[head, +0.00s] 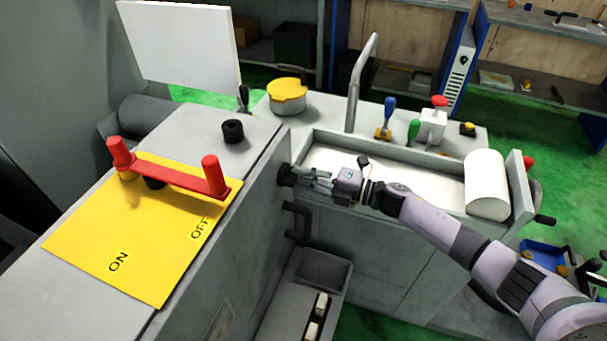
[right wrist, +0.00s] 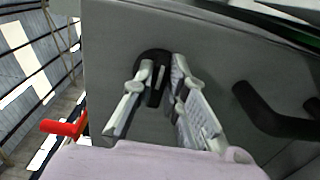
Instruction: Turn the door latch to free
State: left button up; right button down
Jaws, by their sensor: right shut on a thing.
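The door latch (head: 286,174) is a black round knob on the grey side panel of the cabinet at the centre. In the right wrist view the latch (right wrist: 153,92) shows a dark round base with a narrow bar pointing roughly up and down. My right gripper (head: 308,176) reaches it from the right. In the wrist view the fingers of my right gripper (right wrist: 157,80) stand on either side of the bar, shut on it. The fingers partly cover the latch base. My left gripper is not in view.
A black door handle (head: 297,222) sits just below the latch; it also shows right of the fingers in the wrist view (right wrist: 270,115). A red lever (head: 170,178) stands on the yellow ON/OFF plate (head: 110,245). The grinder trough (head: 420,168) lies behind my right arm.

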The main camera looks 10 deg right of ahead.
jog(key=c, duration=1.6)
grip_release()
jog(key=v, duration=1.2)
